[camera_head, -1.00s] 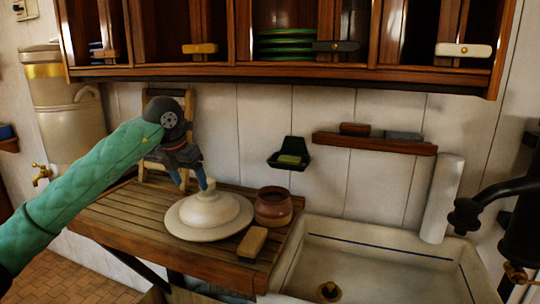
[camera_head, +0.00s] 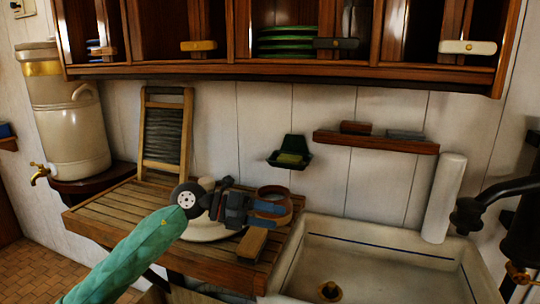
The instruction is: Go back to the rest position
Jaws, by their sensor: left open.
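My left gripper (camera_head: 270,215) is open, with its blue fingers pointing right over the slatted wooden drainboard (camera_head: 112,212). The fingers overlap the brown pot (camera_head: 276,193) in the picture; I cannot tell whether they touch it. A pale domed lid or dish (camera_head: 205,232) lies on the drainboard, largely hidden behind my left wrist and gripper. A wooden-backed block (camera_head: 252,243) lies just below the fingers, near the drainboard's right front edge. My right gripper is out of view.
A white sink (camera_head: 375,266) with a dark tap (camera_head: 490,200) is at the right. A washboard (camera_head: 165,135) leans on the wall. A large urn (camera_head: 65,120) stands at the left. A soap holder (camera_head: 290,155) and a shelf (camera_head: 375,142) are on the wall below the cabinets (camera_head: 290,72).

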